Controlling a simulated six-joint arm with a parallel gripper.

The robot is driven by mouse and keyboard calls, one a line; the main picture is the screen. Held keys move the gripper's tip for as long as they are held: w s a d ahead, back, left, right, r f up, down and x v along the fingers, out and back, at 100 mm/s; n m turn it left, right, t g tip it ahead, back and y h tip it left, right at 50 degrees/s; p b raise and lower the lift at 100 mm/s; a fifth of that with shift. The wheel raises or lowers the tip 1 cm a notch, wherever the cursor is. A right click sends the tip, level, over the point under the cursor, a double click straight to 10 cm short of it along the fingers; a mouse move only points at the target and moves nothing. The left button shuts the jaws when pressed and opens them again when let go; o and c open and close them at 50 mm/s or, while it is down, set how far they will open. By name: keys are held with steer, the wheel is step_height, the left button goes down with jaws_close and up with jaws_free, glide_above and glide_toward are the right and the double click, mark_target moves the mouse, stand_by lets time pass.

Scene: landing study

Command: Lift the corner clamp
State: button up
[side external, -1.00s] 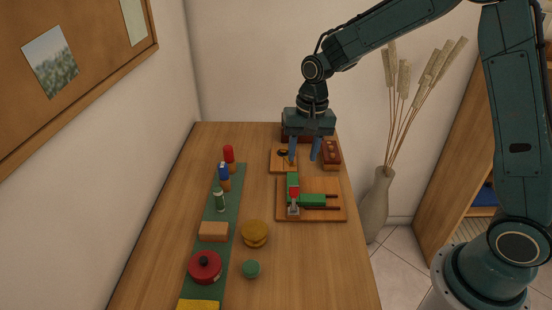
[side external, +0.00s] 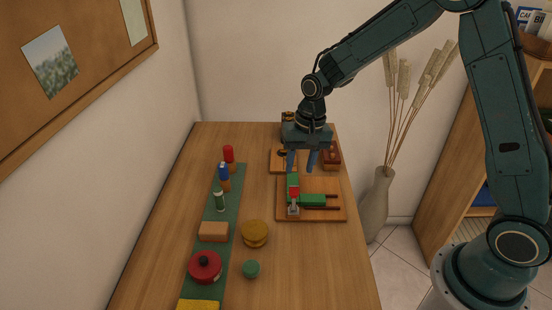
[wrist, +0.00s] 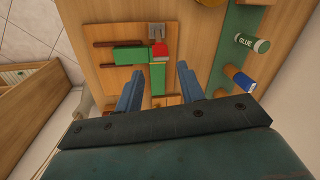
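The corner clamp has green blocks, a red corner piece (side external: 294,192), a grey metal end and dark rods. It lies on a square wooden board (side external: 335,215) on the table. In the wrist view the clamp's green arm (wrist: 130,56) and the board (wrist: 112,72) show ahead of the fingers. My gripper (side external: 301,168) is open, with its two blue fingers apart and pointing down near the far end of the clamp. In the wrist view my gripper (wrist: 159,74) has the far green block between its finger lines. Nothing is held; I cannot tell its exact height.
A green mat (side external: 227,222) on the left carries a glue bottle (side external: 219,200), a red pot (side external: 205,267), a tan block (side external: 213,232) and more. A yellow round stack (side external: 254,233) stands nearer. A reddish-brown box (side external: 331,154) sits close behind the board.

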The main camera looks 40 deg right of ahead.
mark_target(295, 187)
steer(key=shift+w+a+f, duration=0.1)
steer(key=shift+a+f, duration=0.05)
steer(key=shift+f, duration=1.15)
steer(key=shift+w+a+f, duration=0.1)
steer(key=shift+a+f, duration=0.05)
steer(key=shift+f, duration=1.15)
steer(key=shift+w+a+f, duration=0.1)
steer(key=shift+a+f, duration=0.05)
steer(key=shift+f, duration=1.15)
jaws_close()
